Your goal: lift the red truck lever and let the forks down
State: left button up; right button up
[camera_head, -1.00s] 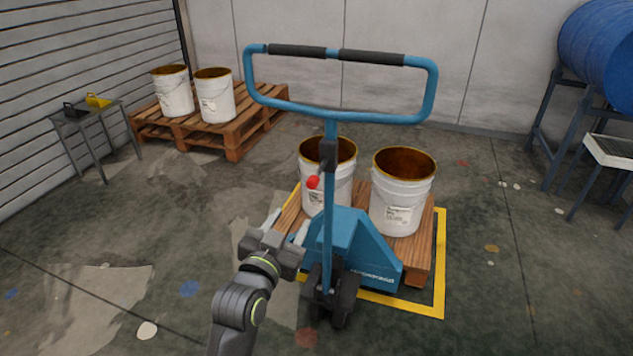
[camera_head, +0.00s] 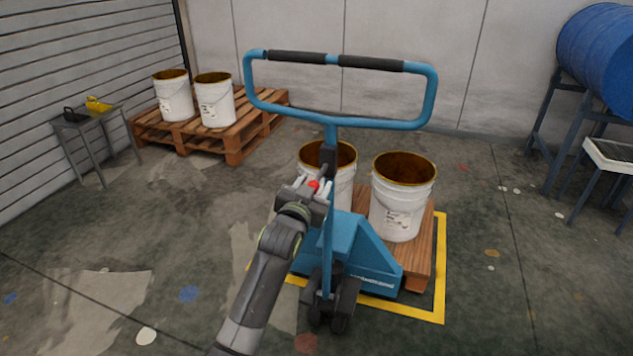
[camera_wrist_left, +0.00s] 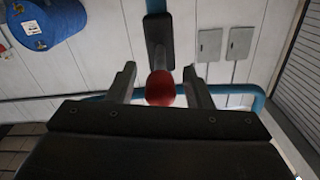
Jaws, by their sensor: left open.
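The red lever knob (camera_head: 313,184) sits on the upright shaft of the blue pallet truck (camera_head: 348,243). My left gripper (camera_head: 314,184) is open, with its fingers on either side of the knob. In the left wrist view the red knob (camera_wrist_left: 160,88) is between the two open fingers (camera_wrist_left: 160,84), with a gap showing on each side. The truck's handle loop (camera_head: 336,121) stands above the gripper. The forks are hidden under the wooden pallet (camera_head: 420,262), which carries two white buckets (camera_head: 398,212). My right gripper is not in view.
The truck's pallet stands within a yellow floor outline (camera_head: 440,268). Another pallet (camera_head: 235,142) with two buckets is at the back left, near a small table (camera_head: 92,122). A blue drum (camera_head: 602,50) is on a rack at right. The front left floor is clear.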

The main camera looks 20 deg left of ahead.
pick_arm(q)
jog(key=shift+w, duration=0.95)
jog(key=shift+c, duration=0.5)
grip_shut()
